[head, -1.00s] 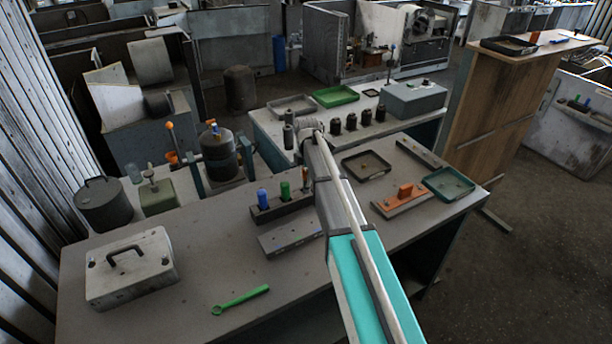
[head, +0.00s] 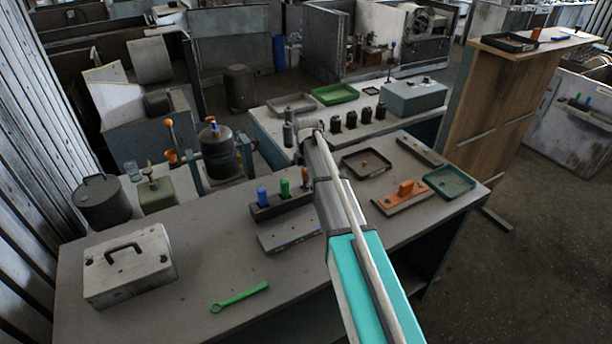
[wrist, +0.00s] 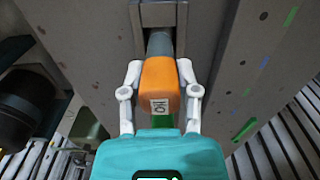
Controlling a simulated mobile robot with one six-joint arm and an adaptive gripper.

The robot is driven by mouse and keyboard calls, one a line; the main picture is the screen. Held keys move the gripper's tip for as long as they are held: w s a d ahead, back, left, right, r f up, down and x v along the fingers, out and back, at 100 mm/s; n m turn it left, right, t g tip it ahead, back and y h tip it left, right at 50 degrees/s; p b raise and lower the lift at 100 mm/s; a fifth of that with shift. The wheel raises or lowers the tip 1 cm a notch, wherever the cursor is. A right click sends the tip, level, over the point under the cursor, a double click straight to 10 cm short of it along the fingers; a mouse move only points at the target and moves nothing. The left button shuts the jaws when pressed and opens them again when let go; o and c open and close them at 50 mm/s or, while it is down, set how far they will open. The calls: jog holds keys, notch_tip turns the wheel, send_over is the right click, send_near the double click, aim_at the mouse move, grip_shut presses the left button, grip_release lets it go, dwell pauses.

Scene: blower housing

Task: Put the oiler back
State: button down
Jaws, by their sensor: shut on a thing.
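The oiler (wrist: 160,85) has an orange body with a small dark-lettered label and a grey-blue end. It shows in the wrist view between the two white fingers of my gripper (wrist: 160,72), which is shut on it. The grey-blue end points at a square grey holder (wrist: 160,14) at the top of that view. The end overlaps the holder's opening, but I cannot tell how far in it is.
A dark tank (head: 218,152) stands behind. The bench's front middle is mostly clear.

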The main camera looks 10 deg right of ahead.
jog(key=shift+c, duration=1.3)
grip_release()
jog(key=shift+o, duration=1.3)
jog(key=shift+r, duration=0.2)
jog(key=shift+r+p, duration=3.9)
jog(key=shift+p, duration=0.15)
